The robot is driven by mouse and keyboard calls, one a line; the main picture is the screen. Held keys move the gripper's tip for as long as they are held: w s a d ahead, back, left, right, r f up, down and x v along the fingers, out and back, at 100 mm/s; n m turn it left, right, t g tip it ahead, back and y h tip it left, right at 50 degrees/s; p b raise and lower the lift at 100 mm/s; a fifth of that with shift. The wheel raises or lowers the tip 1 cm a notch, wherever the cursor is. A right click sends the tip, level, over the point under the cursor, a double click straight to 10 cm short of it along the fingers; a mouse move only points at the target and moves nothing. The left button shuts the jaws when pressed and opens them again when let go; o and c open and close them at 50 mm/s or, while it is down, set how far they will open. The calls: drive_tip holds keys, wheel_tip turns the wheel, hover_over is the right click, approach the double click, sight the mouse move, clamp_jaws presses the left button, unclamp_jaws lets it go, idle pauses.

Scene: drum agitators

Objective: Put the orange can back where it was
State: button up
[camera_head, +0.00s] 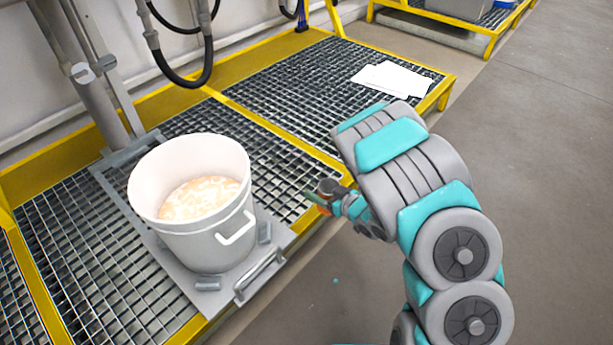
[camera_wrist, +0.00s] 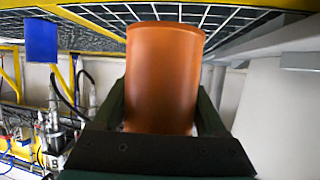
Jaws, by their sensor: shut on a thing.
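My gripper (camera_head: 322,198) is shut on the orange can (camera_wrist: 163,78). In the wrist view the can fills the middle, between the two dark fingers (camera_wrist: 162,104). In the head view only a small part of the can (camera_head: 323,209) shows, partly hidden by my gripper and arm. The can is held near the front yellow edge of the grated platform, to the right of the white bucket (camera_head: 200,247). I cannot tell from these frames whether it touches the grating.
The bucket holds pale orange-white contents and stands on a grey metal plate (camera_head: 209,299) with a handle. White papers (camera_head: 393,78) lie on the far right of the grating (camera_head: 290,92). Grating between bucket and papers is clear. A black hose (camera_head: 185,82) hangs behind.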

drive_tip(key=shift+s+a+f, duration=0.15)
drive_tip(key=shift+s+a, duration=0.15)
drive_tip(key=shift+a, duration=0.05)
drive_tip(key=w+a, duration=0.2)
drive_tip(key=w, duration=0.2)
drive_tip(key=w+a+f, duration=0.1)
drive_tip(key=w+a, duration=0.1)
drive_tip(key=w, duration=0.3)
drive_tip(key=w+a, duration=0.2)
drive_tip(key=w, duration=0.3)
drive_tip(key=shift+w+a+f, duration=0.1)
drive_tip(key=shift+w+f, duration=0.05)
drive_tip(key=shift+f, duration=1.85)
drive_tip(key=shift+f, duration=0.1)
drive_tip(key=o, duration=1.5)
drive_tip(key=shift+o, duration=0.2)
